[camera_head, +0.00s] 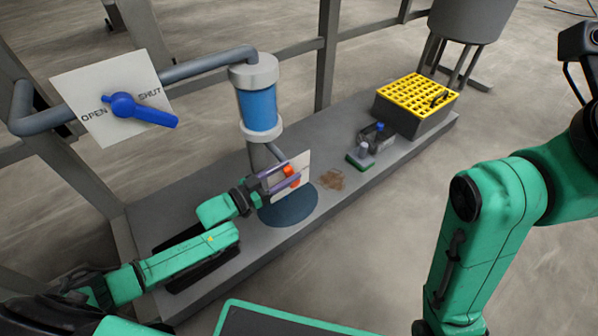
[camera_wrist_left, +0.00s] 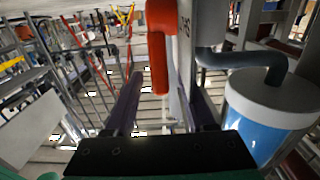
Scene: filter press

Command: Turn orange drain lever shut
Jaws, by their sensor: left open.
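The orange drain lever (camera_head: 292,176) is on a white plate (camera_head: 301,163) below the blue filter cylinder. In the left wrist view the lever (camera_wrist_left: 160,50) hangs down between my finger tips, in front of the plate (camera_wrist_left: 199,30) with part of a printed word. My left gripper (camera_head: 277,177) is at the lever, with one finger on each side of it. In the left wrist view the gripper (camera_wrist_left: 163,88) is open, with visible gaps beside the lever. I cannot tell whether a finger touches it. The right arm shows at the right, but its fingertips do not.
A blue lever (camera_head: 145,109) on an OPEN/SHUT plate (camera_head: 92,83) is at the upper left. The blue cylinder (camera_head: 258,108) stands above a round blue basin (camera_head: 288,207). Small bottles (camera_head: 377,138) and a yellow-topped crate (camera_head: 415,97) are farther right on the bench.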

